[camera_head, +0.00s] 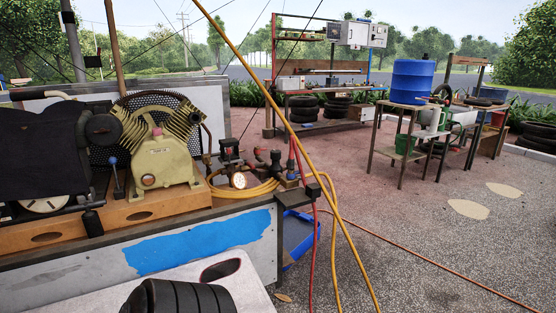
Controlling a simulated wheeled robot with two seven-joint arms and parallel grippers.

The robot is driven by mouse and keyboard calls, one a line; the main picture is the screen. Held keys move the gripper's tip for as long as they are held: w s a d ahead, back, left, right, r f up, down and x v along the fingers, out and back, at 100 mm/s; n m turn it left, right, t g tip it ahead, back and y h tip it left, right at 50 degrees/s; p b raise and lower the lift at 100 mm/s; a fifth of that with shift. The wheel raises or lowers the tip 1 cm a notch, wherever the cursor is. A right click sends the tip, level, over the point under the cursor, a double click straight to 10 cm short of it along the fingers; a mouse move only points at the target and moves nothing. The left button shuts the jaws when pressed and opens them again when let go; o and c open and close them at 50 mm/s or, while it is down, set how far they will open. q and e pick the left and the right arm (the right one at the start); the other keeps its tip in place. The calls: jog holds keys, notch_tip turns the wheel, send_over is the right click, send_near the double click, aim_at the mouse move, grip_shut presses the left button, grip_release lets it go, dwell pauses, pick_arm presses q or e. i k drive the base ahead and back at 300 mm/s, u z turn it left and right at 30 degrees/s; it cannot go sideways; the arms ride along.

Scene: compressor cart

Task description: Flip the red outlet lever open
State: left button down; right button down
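The compressor cart stands at the left, with a tan compressor pump (160,160) on a wooden board. A cluster of dark fittings with a round gauge (239,181) sits at the cart's right end. A thin red piece (292,160) shows upright by the outlet fittings, and a red hose (312,225) runs down from there. I cannot tell the red lever from the hose at this size, nor whether it is open or closed. Neither of my grippers can be made out in this view.
A yellow hose (245,192) lies coiled beside the gauge and hangs off the cart. Yellow lines cross in front of the fittings. A blue crate (300,235) is beside the cart's end. A bench with a blue barrel (412,82) stands far right. Open ground lies between.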

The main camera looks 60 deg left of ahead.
aim_at(249, 164)
jog(key=i, duration=2.2)
jog(key=u, duration=3.55)
jog(key=i, duration=0.5)
jog(key=z, duration=0.05)
jog(key=k, duration=0.5)
jog(key=z, duration=0.65)
jog(key=i, duration=0.25)
